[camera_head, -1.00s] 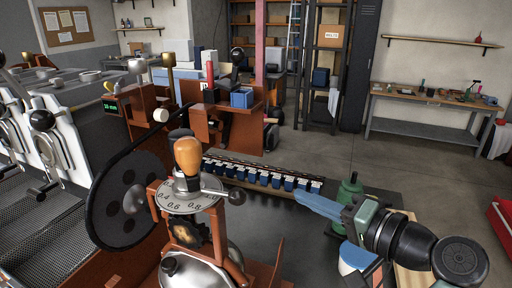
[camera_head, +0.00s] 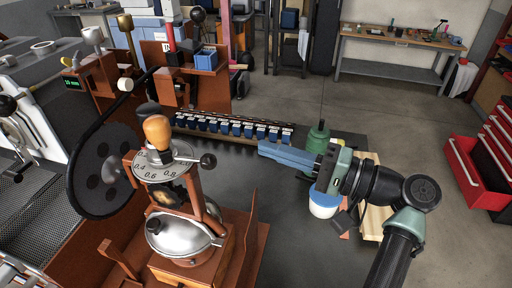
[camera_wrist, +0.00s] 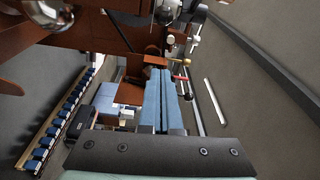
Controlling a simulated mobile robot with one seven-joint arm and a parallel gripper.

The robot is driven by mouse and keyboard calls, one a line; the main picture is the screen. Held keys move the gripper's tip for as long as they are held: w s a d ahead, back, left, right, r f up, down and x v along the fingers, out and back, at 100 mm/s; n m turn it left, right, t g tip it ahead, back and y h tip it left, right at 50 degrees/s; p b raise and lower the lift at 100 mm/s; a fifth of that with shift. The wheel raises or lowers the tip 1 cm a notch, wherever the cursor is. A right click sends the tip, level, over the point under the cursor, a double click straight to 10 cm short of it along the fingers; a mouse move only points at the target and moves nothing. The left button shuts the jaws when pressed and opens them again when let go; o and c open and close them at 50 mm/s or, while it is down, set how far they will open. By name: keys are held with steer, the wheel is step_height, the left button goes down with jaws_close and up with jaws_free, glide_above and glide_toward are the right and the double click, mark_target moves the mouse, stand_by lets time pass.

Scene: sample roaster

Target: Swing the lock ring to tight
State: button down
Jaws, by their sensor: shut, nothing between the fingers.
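A copper-brown grinder (camera_head: 175,200) stands at the centre left in the head view. Its grey numbered dial (camera_head: 150,171) sits on top, below an orange wooden knob (camera_head: 157,131). A metal lever with a black ball end (camera_head: 208,160) sticks out to the right from the dial's hub. I cannot tell which part is the lock ring or whether it is tight. My gripper (camera_head: 262,149) has long blue fingers, shut and empty, pointing left toward the lever but apart from it. The fingers also show in the wrist view (camera_wrist: 161,75).
A rack of several blue cups (camera_head: 235,128) lies behind the grinder. A green bottle (camera_head: 318,137) stands behind my gripper. A large black wheel (camera_head: 105,170) is left of the dial. A red tool chest (camera_head: 475,170) stands at the far right. The dark tabletop between grinder and arm is clear.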

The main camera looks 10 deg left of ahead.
steer(key=p+x, duration=0.4)
steer(key=x, duration=0.5)
steer(key=shift+s+d+f+p, duration=0.15)
steer(key=shift+s+p, duration=0.35)
steer(key=shift+s, duration=0.5)
steer(key=shift+s+d+f+p, duration=0.15)
steer(key=shift+s+p, duration=0.35)
steer(key=shift+s, duration=0.5)
steer(key=shift+r, duration=0.1)
